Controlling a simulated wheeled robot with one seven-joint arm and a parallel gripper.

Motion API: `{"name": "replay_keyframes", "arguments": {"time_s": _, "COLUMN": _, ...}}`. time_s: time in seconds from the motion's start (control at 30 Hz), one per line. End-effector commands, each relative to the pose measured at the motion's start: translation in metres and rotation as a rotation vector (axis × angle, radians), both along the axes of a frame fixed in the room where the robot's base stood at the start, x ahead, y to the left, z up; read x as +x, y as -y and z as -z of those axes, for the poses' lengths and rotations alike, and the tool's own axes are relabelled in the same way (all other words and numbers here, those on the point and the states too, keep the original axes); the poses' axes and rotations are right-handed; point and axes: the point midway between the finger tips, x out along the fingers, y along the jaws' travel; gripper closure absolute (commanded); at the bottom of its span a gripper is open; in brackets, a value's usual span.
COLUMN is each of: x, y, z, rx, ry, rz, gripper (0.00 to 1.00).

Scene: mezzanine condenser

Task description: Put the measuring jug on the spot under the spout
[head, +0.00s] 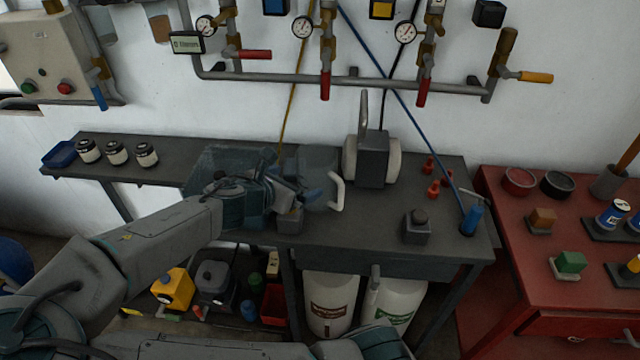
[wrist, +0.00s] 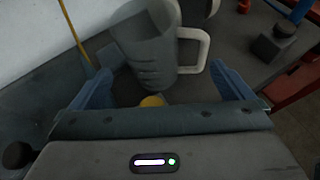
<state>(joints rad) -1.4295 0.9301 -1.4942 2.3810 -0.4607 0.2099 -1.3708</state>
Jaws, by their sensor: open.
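The measuring jug (head: 322,188) is a clear grey vessel with a white handle, upright on the dark bench. In the wrist view the jug (wrist: 150,58) stands just beyond my fingertips, its handle to the right. My gripper (head: 306,196) is beside the jug, on its left in the head view. In the wrist view my gripper (wrist: 160,88) has its two blue fingers wide apart, with nothing held between them. A small yellow round thing (wrist: 152,101) shows between the fingers, near the palm. I cannot make out a spout or a marked spot.
A grey pump-like machine (head: 372,158) stands right of the jug. Red fittings (head: 433,188), a dark block (head: 416,228) and a blue bottle (head: 471,219) are farther right. Several jars (head: 116,152) stand at the left. Pipes with gauges and valves (head: 325,84) run above the bench (head: 345,243).

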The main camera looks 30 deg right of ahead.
Motion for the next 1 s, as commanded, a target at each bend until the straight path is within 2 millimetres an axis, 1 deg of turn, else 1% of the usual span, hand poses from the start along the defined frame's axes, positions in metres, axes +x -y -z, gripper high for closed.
{"name": "replay_keyframes", "arguments": {"time_s": 0.03, "x": 0.004, "y": -0.006, "z": -0.011, "rx": -0.042, "ry": 0.0, "rz": -0.035, "gripper": 0.0}}
{"name": "replay_keyframes", "arguments": {"time_s": 0.1, "x": 0.007, "y": -0.011, "z": -0.02, "rx": -0.077, "ry": 0.0, "rz": -0.067, "gripper": 0.0}}
{"name": "replay_keyframes", "arguments": {"time_s": 0.23, "x": 0.012, "y": -0.011, "z": -0.025, "rx": -0.104, "ry": -0.001, "rz": -0.09, "gripper": 0.0}}
{"name": "replay_keyframes", "arguments": {"time_s": 0.33, "x": 0.017, "y": -0.003, "z": -0.022, "rx": -0.105, "ry": -0.002, "rz": -0.089, "gripper": 0.0}}
{"name": "replay_keyframes", "arguments": {"time_s": 0.7, "x": 0.042, "y": 0.037, "z": -0.002, "rx": -0.103, "ry": -0.002, "rz": -0.087, "gripper": 0.0}}
{"name": "replay_keyframes", "arguments": {"time_s": 0.83, "x": 0.049, "y": 0.047, "z": 0.003, "rx": -0.102, "ry": -0.002, "rz": -0.088, "gripper": 0.0}}
{"name": "replay_keyframes", "arguments": {"time_s": 1.0, "x": 0.053, "y": 0.053, "z": 0.006, "rx": -0.102, "ry": -0.002, "rz": -0.09, "gripper": 0.0}}
